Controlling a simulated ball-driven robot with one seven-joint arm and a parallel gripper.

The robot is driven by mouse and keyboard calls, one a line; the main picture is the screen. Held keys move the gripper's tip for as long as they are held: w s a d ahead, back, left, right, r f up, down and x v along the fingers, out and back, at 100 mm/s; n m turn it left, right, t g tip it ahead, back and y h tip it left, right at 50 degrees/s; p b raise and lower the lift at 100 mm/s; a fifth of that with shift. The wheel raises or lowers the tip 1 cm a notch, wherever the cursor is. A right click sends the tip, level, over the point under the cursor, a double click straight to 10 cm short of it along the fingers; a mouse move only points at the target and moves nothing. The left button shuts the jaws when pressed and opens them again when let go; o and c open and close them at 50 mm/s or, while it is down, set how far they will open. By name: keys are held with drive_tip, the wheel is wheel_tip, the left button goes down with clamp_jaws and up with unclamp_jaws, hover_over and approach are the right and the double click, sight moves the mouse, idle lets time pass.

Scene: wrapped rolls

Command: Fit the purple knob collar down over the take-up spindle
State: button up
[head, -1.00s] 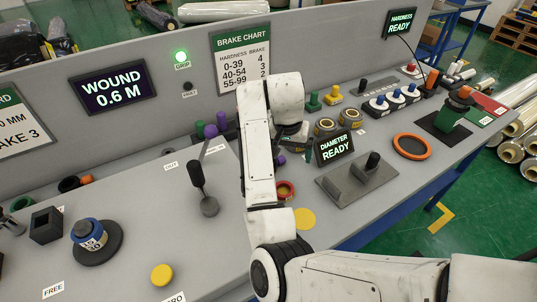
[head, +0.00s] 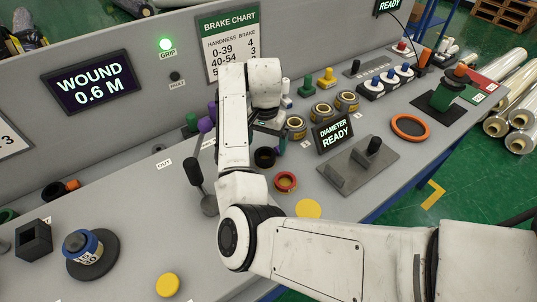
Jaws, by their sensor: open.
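I cannot tell which is the knob collar. My gripper (head: 270,131) is a dark shape below the white wrist, mostly hidden by it, above the bench near the right purple piece. It is open, and I see nothing held in it. A black disc (head: 92,268) at the front left carries a blue-banded roll (head: 80,244); I cannot tell whether this is the take-up spindle.
A black-handled lever (head: 194,172) stands left of my arm. A black ring (head: 265,157) and a red-rimmed cup (head: 285,182) lie right of it. Gold-topped rolls (head: 322,112), the diameter display (head: 333,133) and a grey fixture (head: 358,168) stand farther right.

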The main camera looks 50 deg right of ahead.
sight(265, 151)
wheel_tip(265, 151, down, 4)
drive_tip(key=shift+f, duration=0.1)
drive_tip(key=c, duration=1.3)
